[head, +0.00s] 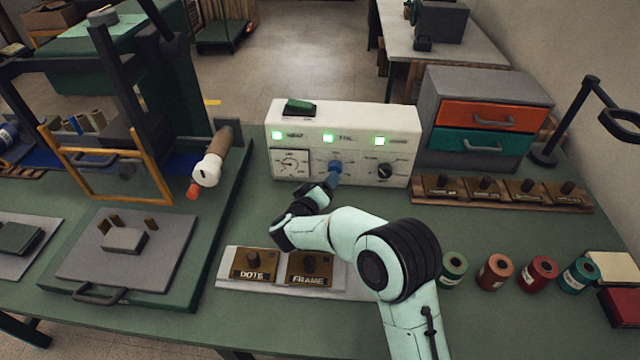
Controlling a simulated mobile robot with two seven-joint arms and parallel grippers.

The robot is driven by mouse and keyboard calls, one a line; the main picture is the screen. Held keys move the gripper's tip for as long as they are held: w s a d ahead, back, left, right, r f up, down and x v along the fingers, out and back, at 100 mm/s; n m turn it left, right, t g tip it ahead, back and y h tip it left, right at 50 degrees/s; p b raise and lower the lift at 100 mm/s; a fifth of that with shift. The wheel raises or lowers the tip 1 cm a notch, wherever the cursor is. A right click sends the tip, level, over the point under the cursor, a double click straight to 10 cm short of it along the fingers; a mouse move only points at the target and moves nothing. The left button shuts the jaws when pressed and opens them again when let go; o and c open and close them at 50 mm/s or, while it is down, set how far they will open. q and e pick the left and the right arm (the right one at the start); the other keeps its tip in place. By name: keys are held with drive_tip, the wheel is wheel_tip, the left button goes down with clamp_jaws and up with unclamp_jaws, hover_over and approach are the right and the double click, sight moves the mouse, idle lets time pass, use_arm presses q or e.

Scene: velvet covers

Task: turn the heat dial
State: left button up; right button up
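A white control box (343,118) stands on the green bench with three lit green lamps. The lamp labels are small; the left one seems to read HEAT. Which control is the heat dial I cannot read for certain. My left gripper is out of view.
A green switch (299,106) sits on top of the box. A drawer cabinet (485,115) and stamp rack (500,192) are right. Type blocks (280,265) and foil rolls (495,271) lie nearer, around my arm.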

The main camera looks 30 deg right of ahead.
sight(335, 168)
drive_tip(key=x, duration=0.8)
drive_tip(key=shift+w, duration=0.1)
drive_tip(key=c, duration=1.1)
drive_tip(key=shift+o, duration=0.2)
